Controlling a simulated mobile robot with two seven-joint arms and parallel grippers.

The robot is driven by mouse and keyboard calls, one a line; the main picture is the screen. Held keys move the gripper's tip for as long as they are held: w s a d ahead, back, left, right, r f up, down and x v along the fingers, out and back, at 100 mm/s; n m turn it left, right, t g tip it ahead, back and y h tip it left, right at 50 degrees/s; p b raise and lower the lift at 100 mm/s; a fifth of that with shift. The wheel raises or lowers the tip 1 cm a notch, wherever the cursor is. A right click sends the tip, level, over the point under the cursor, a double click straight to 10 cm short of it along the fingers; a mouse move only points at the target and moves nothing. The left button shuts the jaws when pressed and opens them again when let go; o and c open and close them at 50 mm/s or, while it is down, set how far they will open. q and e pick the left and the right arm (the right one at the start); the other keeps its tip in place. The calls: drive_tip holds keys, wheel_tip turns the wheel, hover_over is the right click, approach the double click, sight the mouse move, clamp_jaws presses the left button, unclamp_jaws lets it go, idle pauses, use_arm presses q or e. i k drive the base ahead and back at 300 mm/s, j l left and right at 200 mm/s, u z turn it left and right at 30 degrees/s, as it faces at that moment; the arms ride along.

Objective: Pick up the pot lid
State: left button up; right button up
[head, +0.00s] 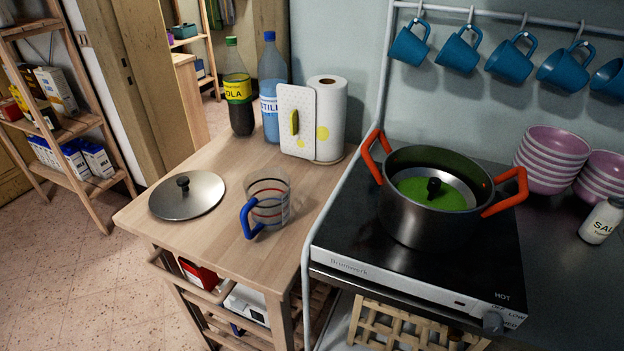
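A round, shiny metal pot lid (205,199) with a black knob lies flat, knob up, at the left of the wooden table. A dark pot (425,226) with orange handles stands on the black stove at the right. Green contents (415,190) show inside the pot. A black knob (433,188) and a grey curved surface also show inside it; this looks like a second lid, sunk and partly covered by the green, but I cannot tell for certain. Neither of my grippers is in view.
A clear measuring cup (271,207) with a blue handle stands just right of the table lid. Bottles (238,95), a paper towel roll (330,100) and a white board (297,120) stand behind. Pink bowls (547,155) and a salt bottle (601,221) are right of the stove. Blue mugs (508,60) hang above.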

sight(185, 188)
drive_tip(key=j+u, duration=0.3)
drive_tip(key=j, duration=0.35)
drive_tip(key=i+j+u, duration=0.15)
drive_tip(key=j+u, duration=0.2)
drive_tip(key=j, duration=0.3)
